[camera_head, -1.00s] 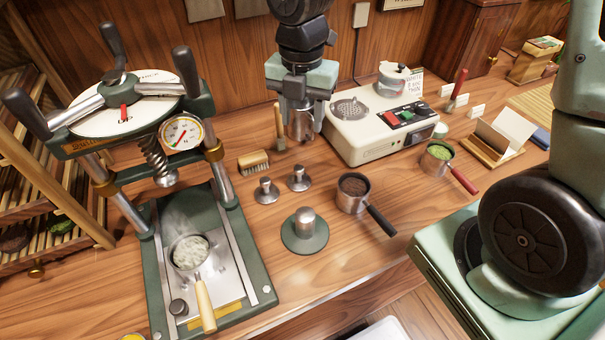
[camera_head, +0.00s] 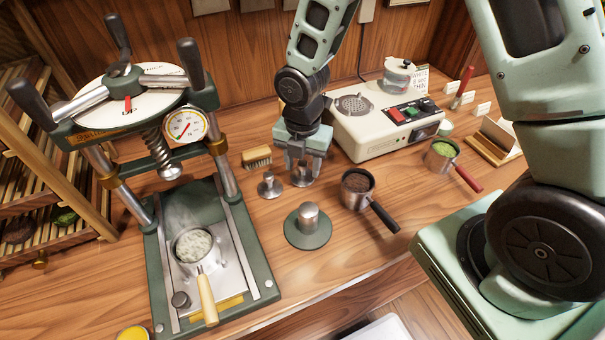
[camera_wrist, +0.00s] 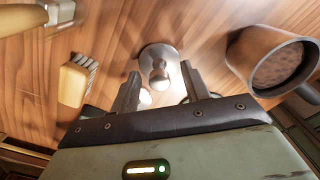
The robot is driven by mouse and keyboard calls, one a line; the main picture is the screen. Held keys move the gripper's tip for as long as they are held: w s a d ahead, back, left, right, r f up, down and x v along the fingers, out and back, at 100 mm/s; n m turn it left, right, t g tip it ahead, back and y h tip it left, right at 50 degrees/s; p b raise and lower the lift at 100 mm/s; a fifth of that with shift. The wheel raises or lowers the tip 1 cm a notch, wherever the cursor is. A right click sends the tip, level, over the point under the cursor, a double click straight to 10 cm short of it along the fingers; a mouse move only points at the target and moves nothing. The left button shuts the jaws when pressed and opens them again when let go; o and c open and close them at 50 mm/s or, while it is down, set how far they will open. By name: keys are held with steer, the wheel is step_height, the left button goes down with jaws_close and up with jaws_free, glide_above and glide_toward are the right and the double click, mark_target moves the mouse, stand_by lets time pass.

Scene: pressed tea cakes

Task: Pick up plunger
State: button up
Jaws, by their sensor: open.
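In the wrist view the plunger's round base and knob (camera_wrist: 158,62) lie between and just beyond the open fingertips (camera_wrist: 160,85).
A pan of dark tea (camera_head: 358,183) stands close on the right. A brush (camera_head: 257,156) lies behind on the left. The green press (camera_head: 232,250) stands left, with a pan of pale tea (camera_head: 193,245). A white appliance (camera_head: 375,135) is behind right.

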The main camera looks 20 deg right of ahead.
mark_target(303, 163)
steer(key=shift+f, duration=0.35)
jaws_close()
step_height(303, 163, up, 9)
steer(key=shift+r, duration=0.55)
